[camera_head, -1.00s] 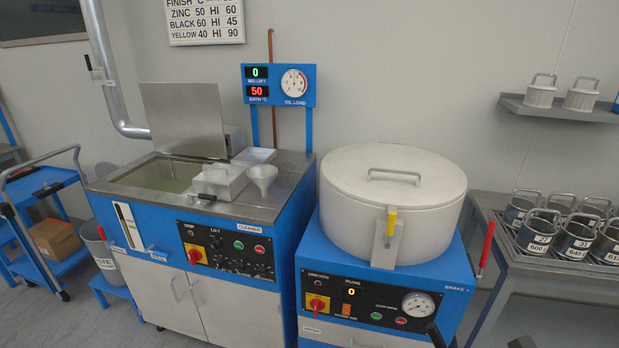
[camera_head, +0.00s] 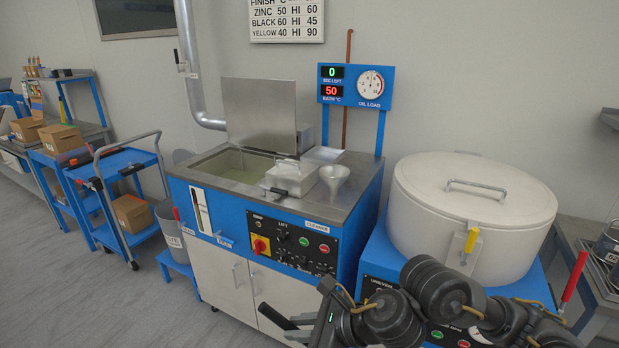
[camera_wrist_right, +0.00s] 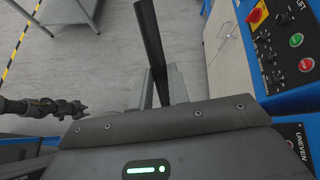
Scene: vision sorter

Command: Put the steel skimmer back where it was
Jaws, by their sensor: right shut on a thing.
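My right gripper (camera_head: 312,328) is low in the head view, in front of the cleaner's cabinet doors. It is shut on a black handle, which I take to be that of the steel skimmer (camera_head: 277,316). In the right wrist view the handle (camera_wrist_right: 150,40) rises from between the fingers (camera_wrist_right: 158,92), above the floor. The skimmer's steel end is not visible in either view. A dark jointed shape (camera_wrist_right: 45,107) at the left of the wrist view looks like my left arm; its jaws are too unclear to read.
The blue cleaner (camera_head: 225,265) has an open tank (camera_head: 233,163), a raised lid (camera_head: 260,115), a white box (camera_head: 290,178) and a funnel (camera_head: 334,178). A lidded white drum (camera_head: 475,190) stands right. A grey bin (camera_head: 176,235) and blue trolley (camera_head: 130,160) stand left. Floor is clear front left.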

